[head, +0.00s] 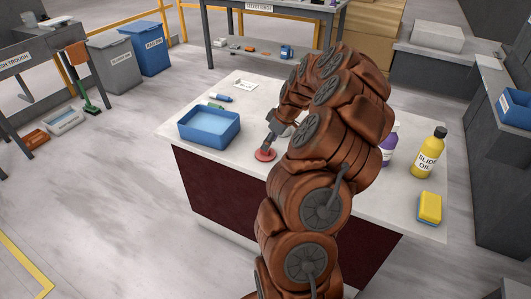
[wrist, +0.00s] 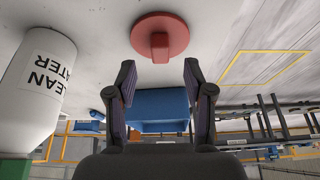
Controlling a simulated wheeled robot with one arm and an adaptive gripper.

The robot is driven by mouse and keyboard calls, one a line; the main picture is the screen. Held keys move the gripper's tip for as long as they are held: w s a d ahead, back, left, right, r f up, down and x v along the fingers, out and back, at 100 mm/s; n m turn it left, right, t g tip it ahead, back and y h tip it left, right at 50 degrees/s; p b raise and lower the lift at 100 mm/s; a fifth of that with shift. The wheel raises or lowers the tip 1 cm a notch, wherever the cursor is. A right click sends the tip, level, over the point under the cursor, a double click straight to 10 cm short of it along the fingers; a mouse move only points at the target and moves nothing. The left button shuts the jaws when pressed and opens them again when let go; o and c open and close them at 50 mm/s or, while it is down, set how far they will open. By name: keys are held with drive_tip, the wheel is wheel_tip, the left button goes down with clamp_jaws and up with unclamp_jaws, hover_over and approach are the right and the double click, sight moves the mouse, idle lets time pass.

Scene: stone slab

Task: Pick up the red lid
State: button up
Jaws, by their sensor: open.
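The red lid (head: 265,155) lies on the pale stone slab (head: 243,172) near its front edge, right of the blue tub. In the wrist view the lid (wrist: 142,38) is a flat round disc with a block-shaped knob, in the upper middle. My gripper (wrist: 160,66) is open and empty, its two dark fingers spread to either side below the knob in the picture. In the head view my gripper (head: 270,146) is just above the lid, and my arm hides part of the slab behind.
A blue tub (head: 208,143) stands left of the lid. A white bottle labelled "CLEAN WATER" (wrist: 35,90) is close by at left in the wrist view. A yellow slide oil bottle (head: 427,155), a purple bottle (head: 388,145) and a yellow sponge (head: 429,207) are at right.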

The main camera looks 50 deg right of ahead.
drive_tip(key=shift+p+x, duration=0.35)
drive_tip(key=shift+x, duration=1.55)
drive_tip(key=shift+s, duration=0.1)
drive_tip(key=shift+c, duration=0.2)
clamp_jaws()
